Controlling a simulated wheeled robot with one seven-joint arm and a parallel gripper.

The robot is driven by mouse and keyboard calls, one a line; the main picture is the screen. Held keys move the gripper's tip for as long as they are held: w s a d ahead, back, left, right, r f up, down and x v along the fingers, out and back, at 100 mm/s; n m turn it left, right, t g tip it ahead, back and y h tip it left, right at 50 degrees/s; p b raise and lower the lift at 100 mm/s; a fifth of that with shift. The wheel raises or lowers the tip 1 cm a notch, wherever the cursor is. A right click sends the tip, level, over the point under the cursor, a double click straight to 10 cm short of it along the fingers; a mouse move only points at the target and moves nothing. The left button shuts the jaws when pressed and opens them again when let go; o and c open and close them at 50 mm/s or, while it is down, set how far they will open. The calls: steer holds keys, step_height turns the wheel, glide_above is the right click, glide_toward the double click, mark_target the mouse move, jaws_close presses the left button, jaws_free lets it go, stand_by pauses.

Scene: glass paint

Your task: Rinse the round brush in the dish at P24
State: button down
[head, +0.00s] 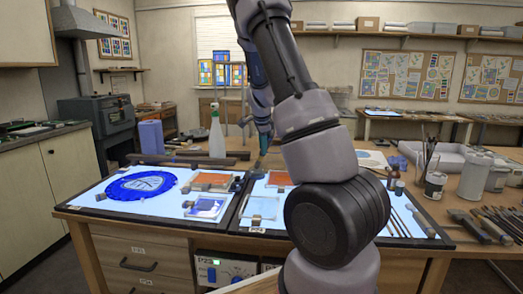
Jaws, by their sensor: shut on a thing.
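My gripper (263,128) is beyond my forearm, pointing down above the middle of the lit table (75,208). It is shut on a slim brush (260,158), whose lower end hangs close over the table near the seam between the two light panels. The brush's tip is too small to tell its shape, or whether it touches anything. I cannot make out the rinsing dish or a P24 label; my arm hides part of the right panel.
A blue round glass piece (141,186) lies on the left panel. Small framed panes (206,207) lie near the seam. A white spray bottle (216,135) stands behind. Jars (434,186), long brushes and a hammer (467,226) crowd the right side.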

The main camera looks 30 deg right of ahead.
steer(key=shift+s+d+r, duration=0.1)
steer(key=shift+s+r, duration=0.1)
steer(key=shift+r, duration=0.3)
steer(key=shift+s+d+r, duration=0.1)
steer(key=shift+s+r, duration=0.1)
steer(key=shift+r, duration=2.45)
